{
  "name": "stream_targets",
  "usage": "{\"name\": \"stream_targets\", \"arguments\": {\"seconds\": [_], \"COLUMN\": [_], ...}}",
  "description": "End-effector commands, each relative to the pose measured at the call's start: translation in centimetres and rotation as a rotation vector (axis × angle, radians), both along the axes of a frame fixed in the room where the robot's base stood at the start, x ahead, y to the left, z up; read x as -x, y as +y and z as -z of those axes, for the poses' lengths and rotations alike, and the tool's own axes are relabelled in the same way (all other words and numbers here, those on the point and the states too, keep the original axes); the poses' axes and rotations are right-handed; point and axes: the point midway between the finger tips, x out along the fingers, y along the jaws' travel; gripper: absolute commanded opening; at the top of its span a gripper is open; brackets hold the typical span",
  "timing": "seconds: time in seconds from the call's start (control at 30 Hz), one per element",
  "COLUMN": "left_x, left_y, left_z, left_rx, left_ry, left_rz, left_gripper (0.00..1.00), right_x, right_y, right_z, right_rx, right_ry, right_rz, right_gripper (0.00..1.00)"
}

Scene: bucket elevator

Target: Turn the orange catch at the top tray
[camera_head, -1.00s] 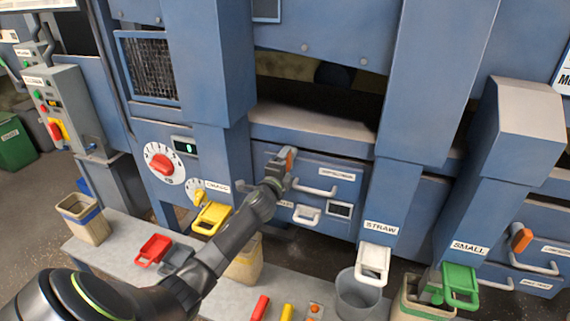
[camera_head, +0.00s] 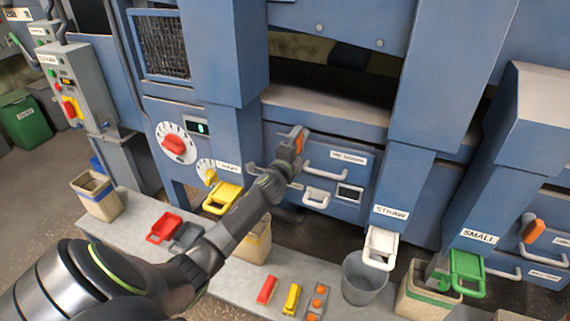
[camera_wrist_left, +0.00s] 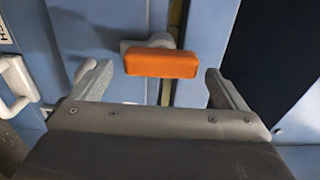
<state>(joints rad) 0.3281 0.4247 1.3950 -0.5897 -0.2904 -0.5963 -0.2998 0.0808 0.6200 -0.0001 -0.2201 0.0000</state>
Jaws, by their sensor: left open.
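The orange catch (camera_head: 300,139) is at the upper left corner of the top tray (camera_head: 341,152), on the blue machine front. In the left wrist view the orange catch (camera_wrist_left: 162,63) lies crosswise on a grey pivot, between and just ahead of my two fingertips. My left gripper (camera_head: 291,144) is open at the catch and partly hides it in the head view. It also shows in the left wrist view (camera_wrist_left: 160,82), with a gap between each finger and the catch. My right gripper is not seen.
A white tray handle (camera_head: 325,172) is right of my gripper. A second orange catch (camera_head: 534,229) is on the far right machine. A yellow chute gate (camera_head: 223,198) and a white one (camera_head: 381,248) stick out nearby. A grey bench (camera_head: 235,282) runs below, carrying bins and small parts.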

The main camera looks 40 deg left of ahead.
Motion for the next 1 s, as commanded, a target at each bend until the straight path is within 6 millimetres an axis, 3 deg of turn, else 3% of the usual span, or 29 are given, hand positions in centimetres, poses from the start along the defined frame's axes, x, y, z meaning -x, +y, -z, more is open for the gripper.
{"name": "stream_targets", "arguments": {"seconds": [0.8,1.0], "left_x": [13.2,15.5], "left_y": [-3.2,-3.8], "left_z": [0.2,0.2], "left_rx": [0.000,0.000], "left_ry": [0.002,0.001], "left_rz": [0.001,0.001], "left_gripper": [0.95,0.95], "right_x": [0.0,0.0], "right_y": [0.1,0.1], "right_z": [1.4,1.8], "right_rx": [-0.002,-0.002], "right_ry": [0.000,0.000], "right_rz": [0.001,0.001], "right_gripper": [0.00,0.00]}}
